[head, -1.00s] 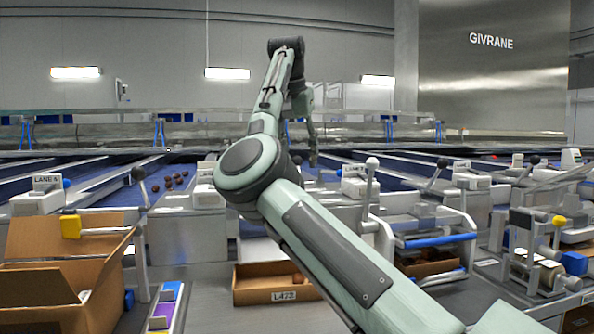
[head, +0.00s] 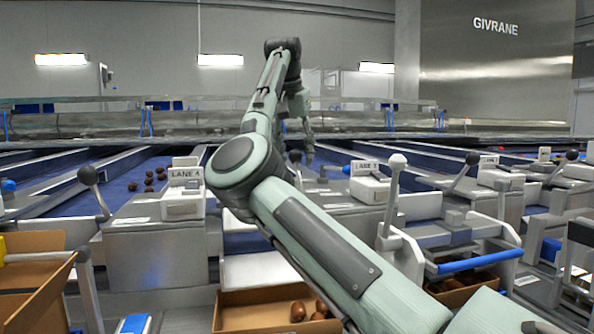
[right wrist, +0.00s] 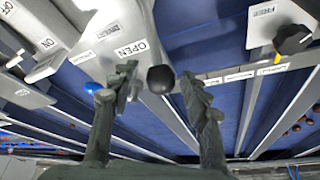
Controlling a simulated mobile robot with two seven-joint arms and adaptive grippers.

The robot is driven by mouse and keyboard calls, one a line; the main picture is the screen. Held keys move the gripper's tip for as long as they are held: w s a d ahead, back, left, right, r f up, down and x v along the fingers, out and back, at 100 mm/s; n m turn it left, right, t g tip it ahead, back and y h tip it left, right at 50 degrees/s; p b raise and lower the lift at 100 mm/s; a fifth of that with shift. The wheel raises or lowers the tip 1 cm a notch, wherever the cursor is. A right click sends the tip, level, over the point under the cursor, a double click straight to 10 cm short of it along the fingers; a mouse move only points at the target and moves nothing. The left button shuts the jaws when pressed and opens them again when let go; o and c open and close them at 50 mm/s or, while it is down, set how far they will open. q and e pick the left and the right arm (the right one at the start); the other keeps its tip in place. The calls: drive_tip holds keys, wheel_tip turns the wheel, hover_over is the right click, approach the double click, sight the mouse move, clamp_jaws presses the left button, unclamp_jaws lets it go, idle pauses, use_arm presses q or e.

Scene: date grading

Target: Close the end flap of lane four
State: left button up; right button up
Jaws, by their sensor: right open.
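The lane four sign (head: 185,175) stands on a white box left of my right arm. The lever with a black ball knob (head: 295,155) right of it shows just below my right gripper (head: 303,135). In the right wrist view this knob (right wrist: 160,79) lies between the spread fingers of my open right gripper (right wrist: 160,85), with visible gaps on both sides. An OPEN label (right wrist: 131,48) is beside the knob. The end flap itself is mostly hidden behind my arm, so its position cannot be told. My left gripper is not in view.
A cardboard box (head: 230,316) with several dates stands below lane four. A lever with a white knob (head: 397,162) rises right of my arm, by the lane three sign (head: 368,169). Another black-knobbed lever (head: 86,176) stands at left. Several dates (head: 149,186) lie on the blue lane behind.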

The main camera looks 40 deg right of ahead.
sight(297, 170)
drive_tip(key=x, duration=0.5)
clamp_jaws()
